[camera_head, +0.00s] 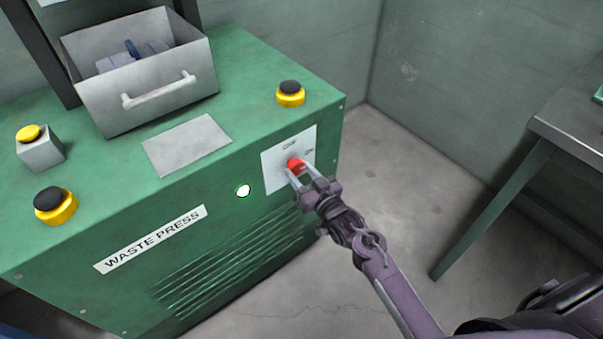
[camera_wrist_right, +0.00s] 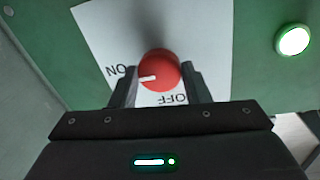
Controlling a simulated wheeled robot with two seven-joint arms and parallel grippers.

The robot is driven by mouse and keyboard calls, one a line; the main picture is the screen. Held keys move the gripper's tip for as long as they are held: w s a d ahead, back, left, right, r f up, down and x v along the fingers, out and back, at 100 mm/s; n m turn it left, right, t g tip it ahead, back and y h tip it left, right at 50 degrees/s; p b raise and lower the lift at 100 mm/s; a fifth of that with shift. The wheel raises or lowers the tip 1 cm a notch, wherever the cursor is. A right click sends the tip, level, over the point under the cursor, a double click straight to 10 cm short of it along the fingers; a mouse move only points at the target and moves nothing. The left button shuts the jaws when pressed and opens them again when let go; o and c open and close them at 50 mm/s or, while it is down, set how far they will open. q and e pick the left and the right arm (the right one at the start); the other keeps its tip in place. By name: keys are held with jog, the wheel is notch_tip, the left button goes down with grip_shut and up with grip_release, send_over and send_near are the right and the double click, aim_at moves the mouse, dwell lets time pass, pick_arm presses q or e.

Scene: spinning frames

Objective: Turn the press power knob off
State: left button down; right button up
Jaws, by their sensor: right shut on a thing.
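The red power knob (camera_head: 295,164) sits on a white plate (camera_head: 274,176) on the front of the green waste press (camera_head: 235,228). My right gripper (camera_head: 298,174) reaches it from the lower right and is shut on it. In the right wrist view the knob (camera_wrist_right: 158,69) lies between the two fingers (camera_wrist_right: 160,86). Its white pointer mark points left, near the ON label (camera_wrist_right: 116,71). The OFF label (camera_wrist_right: 171,99) is below the knob, upside down in this view. My left gripper is not in view.
A round lamp (camera_head: 243,191) beside the plate glows white-green. Black-and-yellow buttons (camera_head: 290,94) (camera_head: 56,205) and a yellow button on a grey box (camera_head: 40,148) stand on top of the press, with a metal drawer (camera_head: 145,80). A table (camera_head: 570,125) stands at the right; floor between is clear.

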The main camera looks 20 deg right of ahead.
jog(key=n, duration=0.7)
jog(key=shift+d+f+n+y, duration=0.1)
jog(key=shift+n+y, duration=0.2)
jog(key=shift+n, duration=0.1)
jog(key=n, duration=0.5)
jog(key=shift+n+t+y, duration=0.3)
jog(key=shift+n, duration=0.1)
jog(key=n, duration=0.4)
jog(key=shift+d, duration=0.1)
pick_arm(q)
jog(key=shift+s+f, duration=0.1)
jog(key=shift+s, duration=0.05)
pick_arm(e)
jog(key=shift+n+y, duration=0.3)
jog(key=shift+n, duration=0.3)
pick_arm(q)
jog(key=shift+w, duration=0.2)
